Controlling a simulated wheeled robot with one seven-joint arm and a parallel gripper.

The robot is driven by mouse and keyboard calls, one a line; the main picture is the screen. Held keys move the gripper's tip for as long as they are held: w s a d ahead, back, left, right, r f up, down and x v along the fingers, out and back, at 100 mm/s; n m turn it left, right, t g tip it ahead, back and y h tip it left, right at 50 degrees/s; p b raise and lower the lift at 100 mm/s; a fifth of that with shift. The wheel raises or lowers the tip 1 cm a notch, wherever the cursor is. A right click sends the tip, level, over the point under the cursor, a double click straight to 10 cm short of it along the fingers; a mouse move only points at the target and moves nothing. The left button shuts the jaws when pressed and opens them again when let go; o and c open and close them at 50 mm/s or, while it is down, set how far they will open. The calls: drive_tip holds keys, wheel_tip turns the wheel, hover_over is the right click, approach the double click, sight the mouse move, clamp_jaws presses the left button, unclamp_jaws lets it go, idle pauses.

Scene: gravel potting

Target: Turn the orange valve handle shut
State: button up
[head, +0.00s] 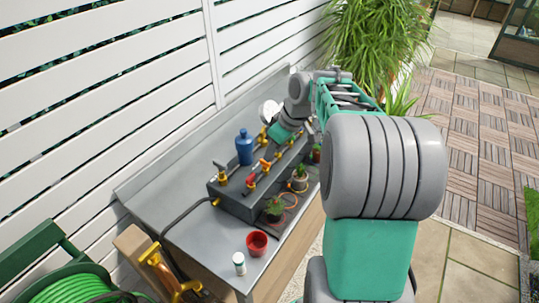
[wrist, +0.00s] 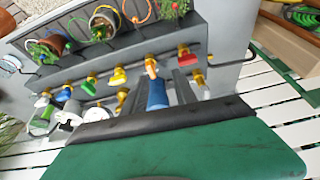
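The orange valve handle (wrist: 151,68) shows in the wrist view on its brass valve, just beyond and between my fingertips. In the head view an orange handle (head: 264,164) sits on the dark valve manifold (head: 235,205). My gripper (wrist: 163,84) has its two dark fingers apart, with a blue bottle (wrist: 157,96) showing between them. I see no contact with the handle. In the head view my gripper (head: 280,131) is small, over the back of the manifold, and its fingertips cannot be made out.
Other valves with red, yellow (wrist: 118,76), green (wrist: 88,88), blue and white handles stand close by. The blue bottle (head: 245,148) stands behind the manifold. Potted plants (head: 275,207) line its front. A red pot (head: 257,243) and a small white bottle (head: 239,263) stand on the bench's near end.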

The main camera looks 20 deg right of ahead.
drive_tip(key=w+d, duration=0.1)
drive_tip(key=d, duration=0.1)
drive_tip(key=p, duration=0.2)
hover_over(271, 176)
drive_tip(key=shift+n, duration=0.4)
wheel_tip(271, 176, down, 8)
drive_tip(key=shift+r, duration=0.15)
drive_tip(key=shift+b, duration=0.3)
drive_tip(key=shift+c, duration=0.4)
clamp_jaws()
